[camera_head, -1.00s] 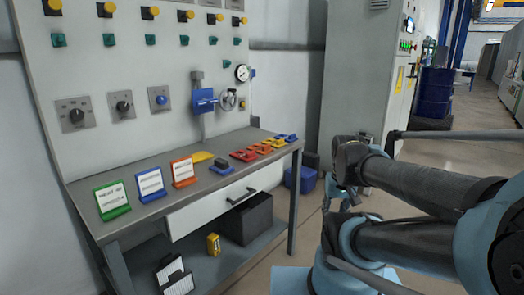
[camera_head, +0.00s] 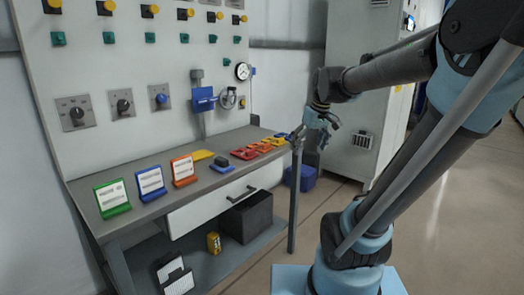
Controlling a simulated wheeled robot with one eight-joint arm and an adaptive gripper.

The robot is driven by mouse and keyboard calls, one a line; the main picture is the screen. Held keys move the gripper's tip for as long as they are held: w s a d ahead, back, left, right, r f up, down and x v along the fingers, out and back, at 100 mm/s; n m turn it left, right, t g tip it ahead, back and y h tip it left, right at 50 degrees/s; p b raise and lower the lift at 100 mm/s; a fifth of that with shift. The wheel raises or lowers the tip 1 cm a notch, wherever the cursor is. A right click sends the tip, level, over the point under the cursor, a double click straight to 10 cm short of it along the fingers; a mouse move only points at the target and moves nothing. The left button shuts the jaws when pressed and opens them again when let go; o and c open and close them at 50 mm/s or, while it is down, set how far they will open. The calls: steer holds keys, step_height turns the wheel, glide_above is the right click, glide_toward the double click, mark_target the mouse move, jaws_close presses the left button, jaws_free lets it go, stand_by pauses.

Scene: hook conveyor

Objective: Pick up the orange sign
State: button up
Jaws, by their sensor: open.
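The orange sign (camera_head: 184,170) stands upright on the workbench top (camera_head: 222,187), with a white label on its face. It is the rightmost of three similar signs, to the right of the blue sign (camera_head: 151,183) and the green sign (camera_head: 112,197). My gripper (camera_head: 314,137) is at the right end of the bench, at about the height of its top and well to the right of the orange sign. It is open and holds nothing. It shows small, and the fingertips partly cover the bench's right corner.
Red and yellow flat pieces (camera_head: 245,153) and a dark block on a blue base (camera_head: 222,164) lie between the orange sign and my gripper. A control panel (camera_head: 150,60) with knobs and a blue valve (camera_head: 204,99) rises behind. Floor is clear before the bench.

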steer(key=w+a+r+n, duration=0.2)
steer(key=w+a+r, duration=0.3)
steer(key=w, duration=0.4)
steer(key=n+y, duration=0.2)
steer(key=n, duration=0.1)
glide_toward(266, 144)
steer(key=x, duration=0.4)
steer(key=shift+w+a, duration=0.3)
steer(key=shift+w, duration=0.05)
steer(key=shift+d+x, duration=0.15)
steer(key=shift+x, duration=1.4)
steer(key=shift+d+x, duration=0.15)
steer(key=shift+x, duration=1.4)
steer(key=c, duration=1.1)
